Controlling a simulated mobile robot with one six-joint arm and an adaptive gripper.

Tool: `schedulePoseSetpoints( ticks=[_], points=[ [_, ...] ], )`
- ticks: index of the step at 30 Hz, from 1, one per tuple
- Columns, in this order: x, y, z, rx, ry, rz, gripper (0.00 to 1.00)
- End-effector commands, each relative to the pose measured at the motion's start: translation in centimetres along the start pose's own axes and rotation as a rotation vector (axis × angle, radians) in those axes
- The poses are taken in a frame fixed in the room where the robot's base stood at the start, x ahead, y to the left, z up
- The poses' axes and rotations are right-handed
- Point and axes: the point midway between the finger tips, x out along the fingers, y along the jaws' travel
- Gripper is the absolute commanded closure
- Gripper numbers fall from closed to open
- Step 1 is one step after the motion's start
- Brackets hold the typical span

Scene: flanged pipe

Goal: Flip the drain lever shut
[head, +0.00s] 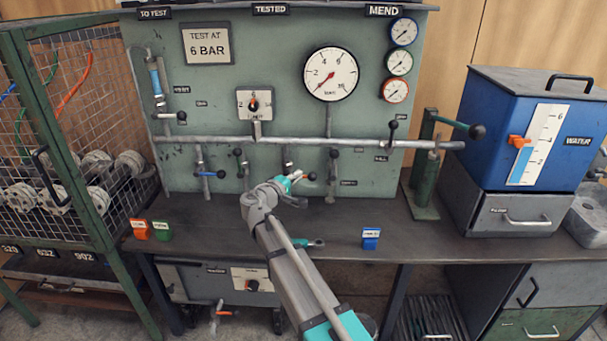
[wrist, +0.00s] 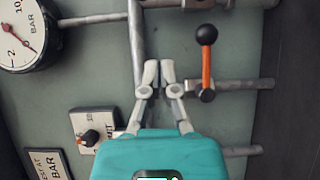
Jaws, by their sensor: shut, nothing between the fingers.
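An orange lever (wrist: 206,65) with black ends lies close to my gripper in the wrist view. In the head view its black knob (head: 311,176) shows just right of the gripper tip, and the handle lies roughly level. No readable drain label shows, so I cannot confirm which lever is the drain. My gripper (wrist: 159,76) is shut and empty, in front of the panel. It appears beside the orange lever, apart from it in the wrist view. In the head view my gripper (head: 295,178) partly covers the lever's pipe branch.
A long pipe (head: 350,141) crosses the panel above the gripper. A blue lever (head: 213,174) sits to the left, and black-knobbed levers stand nearby. Another orange-handled valve (head: 228,313) is under the bench. A blue block (head: 371,239) stands on the bench (head: 420,225).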

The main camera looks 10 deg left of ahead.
Motion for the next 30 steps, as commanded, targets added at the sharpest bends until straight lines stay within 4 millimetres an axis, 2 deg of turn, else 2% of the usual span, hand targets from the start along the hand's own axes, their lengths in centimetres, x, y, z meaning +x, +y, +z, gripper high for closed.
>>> schedulePoseSetpoints(
  ticks=[5,20,24,30],
  points=[
    [2.0,0.0,-0.1,0.000,-0.002,0.000,1.00],
    [9.5,0.0,-0.1,0.000,-0.002,0.000,1.00],
    [10.6,0.0,1.6,0.000,-0.002,0.000,1.00],
    [11.6,0.0,2.6,0.000,-0.001,0.000,1.00]
  ],
)
